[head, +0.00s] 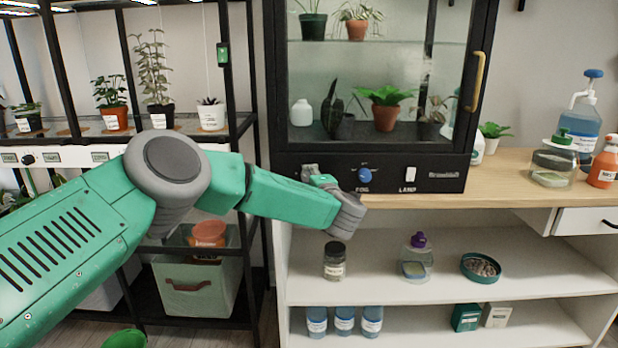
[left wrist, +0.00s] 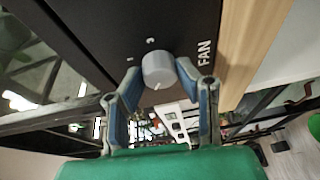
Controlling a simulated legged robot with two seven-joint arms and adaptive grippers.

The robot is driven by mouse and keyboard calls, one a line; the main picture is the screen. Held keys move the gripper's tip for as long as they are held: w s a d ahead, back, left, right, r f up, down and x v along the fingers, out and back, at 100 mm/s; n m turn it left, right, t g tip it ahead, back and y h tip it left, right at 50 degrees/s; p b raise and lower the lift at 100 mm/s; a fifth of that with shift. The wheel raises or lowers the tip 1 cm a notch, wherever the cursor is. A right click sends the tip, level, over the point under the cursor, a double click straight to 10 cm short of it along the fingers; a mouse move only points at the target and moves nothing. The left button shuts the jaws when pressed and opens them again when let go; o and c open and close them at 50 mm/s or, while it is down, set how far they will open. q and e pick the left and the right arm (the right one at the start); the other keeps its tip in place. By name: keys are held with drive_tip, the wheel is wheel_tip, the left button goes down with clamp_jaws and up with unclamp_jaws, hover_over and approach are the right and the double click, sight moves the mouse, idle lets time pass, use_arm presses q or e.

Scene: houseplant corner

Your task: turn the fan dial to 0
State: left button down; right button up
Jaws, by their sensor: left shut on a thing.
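The fan dial (left wrist: 158,70) is a round grey knob on the dark cabinet panel, with the word FAN beside it. In the left wrist view its small light mark sits on the lower edge, away from the printed 1 and 3. No 0 is visible there. My left gripper (left wrist: 161,82) has its blue-padded fingers on either side of the dial and is shut on it. In the head view my left gripper (head: 312,174) is at the panel's left end, where it covers the dial. My right gripper is not in view.
The panel also carries a blue fog knob (head: 365,176) and a white lamp switch (head: 411,174), just right of my gripper. Above is the glass plant cabinet (head: 380,90). A wooden counter (head: 510,172) extends right, with bottles at its far end. A black plant rack (head: 235,70) stands left.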

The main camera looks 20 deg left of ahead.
use_arm(q)
drive_tip(key=n+h, duration=0.1)
drive_tip(key=n, duration=0.2)
drive_tip(key=shift+f+g, duration=0.1)
drive_tip(key=shift+g, duration=0.2)
drive_tip(key=shift+n+h, duration=0.7)
drive_tip(key=shift+n, duration=0.8)
drive_tip(key=c, duration=1.3)
unclamp_jaws()
drive_tip(key=shift+o, duration=0.6)
drive_tip(key=shift+w+f, duration=0.1)
drive_tip(key=shift+w, duration=0.05)
drive_tip(key=shift+r, duration=0.2)
